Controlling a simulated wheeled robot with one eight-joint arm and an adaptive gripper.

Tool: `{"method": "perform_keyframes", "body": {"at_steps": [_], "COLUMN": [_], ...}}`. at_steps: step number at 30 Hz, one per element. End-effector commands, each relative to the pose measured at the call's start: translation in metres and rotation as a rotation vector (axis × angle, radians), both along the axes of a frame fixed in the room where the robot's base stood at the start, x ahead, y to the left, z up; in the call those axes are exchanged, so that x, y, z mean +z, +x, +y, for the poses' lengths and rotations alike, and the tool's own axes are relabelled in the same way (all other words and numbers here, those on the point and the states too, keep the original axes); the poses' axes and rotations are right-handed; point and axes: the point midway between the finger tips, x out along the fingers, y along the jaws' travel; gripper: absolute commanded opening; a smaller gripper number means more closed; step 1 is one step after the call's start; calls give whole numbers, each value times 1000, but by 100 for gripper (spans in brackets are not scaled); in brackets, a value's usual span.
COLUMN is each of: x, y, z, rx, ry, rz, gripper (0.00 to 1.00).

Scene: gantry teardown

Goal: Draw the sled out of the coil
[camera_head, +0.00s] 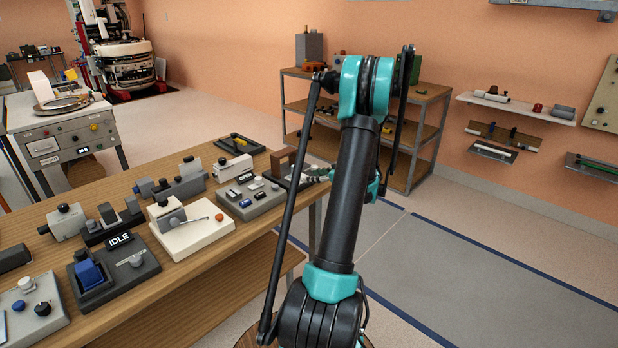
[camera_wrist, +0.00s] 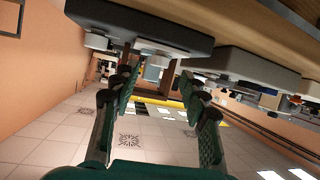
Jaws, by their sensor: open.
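A device with a dark base (camera_head: 296,181) and an upright brown block (camera_head: 282,164) stands at the far right end of the wooden bench. This looks like the coil and its sled, but I cannot tell the two parts apart for certain. My gripper (camera_head: 322,174) is beside its right side, partly hidden by my arm. In the wrist view my gripper (camera_wrist: 160,82) is open, with a grey round part (camera_wrist: 153,70) showing between or just beyond the fingertips. I see no clear contact. The dark base (camera_wrist: 135,25) fills the top of that view.
The bench (camera_head: 215,268) carries several other devices, including a grey box (camera_head: 250,199) close by and a cream unit (camera_head: 188,230). A shelf rack (camera_head: 425,135) stands behind my arm. The floor (camera_head: 480,270) on the right is clear.

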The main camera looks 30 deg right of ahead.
Motion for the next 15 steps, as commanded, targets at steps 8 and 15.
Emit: {"method": "perform_keyframes", "body": {"at_steps": [8,15], "x": [22,31], "y": [-46,-68], "z": [-26,-36], "rx": [-4,-1], "ry": [0,0], "rz": [0,0], "gripper": [44,44]}}
